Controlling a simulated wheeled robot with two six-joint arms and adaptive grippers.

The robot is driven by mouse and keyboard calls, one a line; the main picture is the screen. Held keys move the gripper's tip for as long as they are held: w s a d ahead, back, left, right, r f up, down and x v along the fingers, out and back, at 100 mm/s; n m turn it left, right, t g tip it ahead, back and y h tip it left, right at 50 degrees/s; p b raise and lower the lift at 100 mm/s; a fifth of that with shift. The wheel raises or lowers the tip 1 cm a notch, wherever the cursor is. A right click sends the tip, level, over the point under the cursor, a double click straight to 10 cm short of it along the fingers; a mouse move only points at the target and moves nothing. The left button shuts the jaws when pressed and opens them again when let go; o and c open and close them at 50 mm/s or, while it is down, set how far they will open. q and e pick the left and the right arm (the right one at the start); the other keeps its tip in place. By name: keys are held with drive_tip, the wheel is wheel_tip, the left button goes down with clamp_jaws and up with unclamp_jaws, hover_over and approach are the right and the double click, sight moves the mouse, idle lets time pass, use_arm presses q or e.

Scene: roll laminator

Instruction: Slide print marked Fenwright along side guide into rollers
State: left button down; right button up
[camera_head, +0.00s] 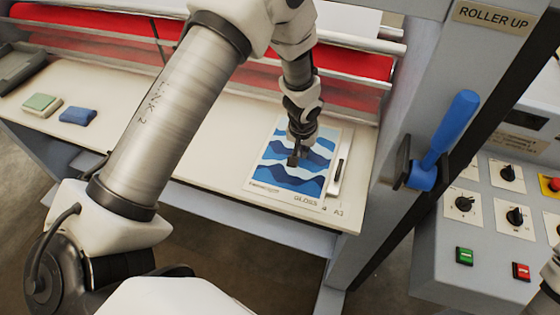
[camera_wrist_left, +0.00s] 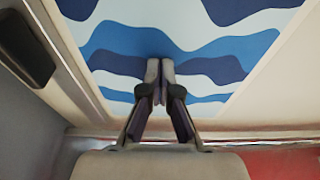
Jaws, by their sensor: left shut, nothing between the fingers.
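The print (camera_head: 272,176) with blue and white waves lies flat on the pale feed table (camera_head: 215,150). The side guide (camera_head: 338,172), a pale strip with a dark part, lies along the print's right side. My left gripper (camera_head: 293,160) is shut and empty, fingers pointing down over the print. The fingertips (camera_wrist_left: 160,65) appear at or just above its surface; I cannot tell whether they touch. The red rollers (camera_head: 350,62) lie beyond the print's far edge.
A blue lever (camera_head: 450,130) stands on the right frame post under a "ROLLER UP" plate (camera_head: 492,17). A control panel (camera_head: 480,235) with knobs and buttons is at the right. Green (camera_head: 42,104) and blue (camera_head: 78,115) blocks lie at the table's left.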

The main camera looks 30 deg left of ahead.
use_arm(q)
drive_tip(key=shift+w, duration=0.2)
use_arm(e)
drive_tip(key=shift+r, duration=0.2)
use_arm(q)
drive_tip(key=shift+w+a+r+p, duration=0.1)
drive_tip(key=shift+w+r+p, duration=0.1)
drive_tip(key=shift+w+p, duration=0.3)
drive_tip(key=shift+w+r, duration=0.15)
drive_tip(key=shift+w, duration=0.6)
drive_tip(key=shift+w+r, duration=0.2)
drive_tip(key=shift+w, duration=0.1)
use_arm(e)
drive_tip(key=shift+s+d+r, duration=0.2)
drive_tip(key=shift+s+r, duration=0.3)
drive_tip(key=shift+r, duration=0.05)
use_arm(q)
drive_tip(key=shift+r, duration=0.1)
drive_tip(key=shift+w+a+r, duration=0.15)
drive_tip(key=shift+w+r, duration=0.05)
drive_tip(key=shift+w, duration=0.65)
drive_tip(key=shift+w+a+r+b, duration=0.1)
drive_tip(key=shift+w+b, duration=0.3)
drive_tip(key=shift+w, duration=0.4)
use_arm(e)
drive_tip(key=shift+s+d+f, duration=0.2)
drive_tip(key=shift+s+f, duration=0.1)
